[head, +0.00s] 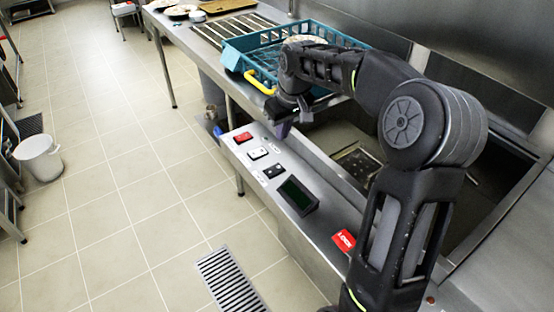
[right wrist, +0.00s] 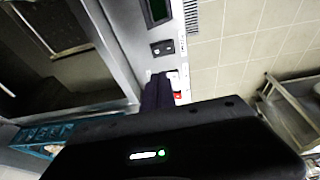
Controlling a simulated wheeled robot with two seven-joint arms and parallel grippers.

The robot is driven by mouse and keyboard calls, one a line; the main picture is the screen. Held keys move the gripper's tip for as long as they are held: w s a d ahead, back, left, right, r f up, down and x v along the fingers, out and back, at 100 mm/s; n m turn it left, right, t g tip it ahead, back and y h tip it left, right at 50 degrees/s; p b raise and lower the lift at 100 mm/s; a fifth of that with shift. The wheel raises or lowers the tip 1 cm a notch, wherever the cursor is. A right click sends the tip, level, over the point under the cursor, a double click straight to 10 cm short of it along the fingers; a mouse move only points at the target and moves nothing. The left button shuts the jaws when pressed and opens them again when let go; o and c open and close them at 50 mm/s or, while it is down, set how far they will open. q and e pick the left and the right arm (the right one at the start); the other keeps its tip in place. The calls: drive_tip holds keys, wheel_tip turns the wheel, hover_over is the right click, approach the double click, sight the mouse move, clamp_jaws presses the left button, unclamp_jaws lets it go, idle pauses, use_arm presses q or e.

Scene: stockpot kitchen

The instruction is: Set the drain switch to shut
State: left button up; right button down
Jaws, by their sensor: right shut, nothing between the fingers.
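A steel ledge in the head view carries a row of small controls: a red switch (head: 243,137), a white switch (head: 257,153) and a black switch (head: 273,171). Their labels are too small to read, so I cannot tell which is the drain switch or how it is set. The right wrist view also shows the black switch (right wrist: 162,47) and part of the white one (right wrist: 173,75). My right gripper (head: 283,129) is shut and empty above the ledge, to the right of the red switch. Its dark fingers (right wrist: 158,92) are beside the white switch in the wrist view. My left gripper is out of view.
A dark display (head: 297,195) and a red tag (head: 344,240) lie nearer on the ledge. A sunken steel basin (head: 352,150) lies to the right. The tiled floor to the left is mostly clear.

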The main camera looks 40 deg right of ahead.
sight(278, 167)
drive_tip(key=shift+f, duration=0.1)
drive_tip(key=x, duration=0.4)
drive_tip(key=p+x, duration=0.1)
drive_tip(key=x, duration=0.3)
drive_tip(key=s+p+x, duration=0.1)
drive_tip(key=x, duration=0.4)
drive_tip(key=shift+d+f, duration=0.1)
drive_tip(key=shift+f, duration=0.5)
drive_tip(key=shift+d+f+b, duration=0.15)
drive_tip(key=shift+f+b, duration=0.3)
drive_tip(key=shift+b, duration=0.05)
drive_tip(key=shift+r, duration=0.25)
